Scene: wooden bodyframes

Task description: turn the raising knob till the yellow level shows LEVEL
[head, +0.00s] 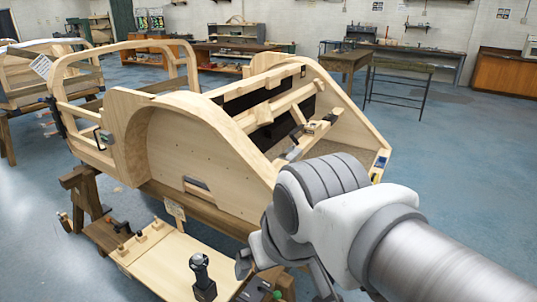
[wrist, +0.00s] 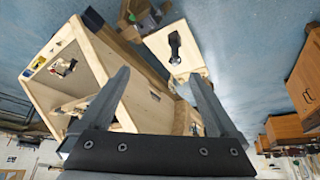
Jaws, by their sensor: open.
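A black upright device with a rounded knob-like top (head: 203,262) stands on the low pale wooden board at bottom centre; I cannot tell for sure that it is the raising knob. It also shows in the wrist view (wrist: 174,42), beyond my fingertips. A small yellow item (wrist: 38,62), possibly the level, lies on the wooden bodyframe's edge in the wrist view; its reading is too small to tell. My gripper (head: 283,275) is right of the black device, partly hidden by my arm. In the wrist view my gripper (wrist: 158,73) is open and empty, its fingers apart.
The large wooden bodyframe (head: 205,150) rests on trestles left of my arm. The low board (head: 160,262) carries small wooden and black pieces. Another bodyframe (head: 40,75) stands at far left. Benches (head: 400,75) line the back. Blue floor is open on the right.

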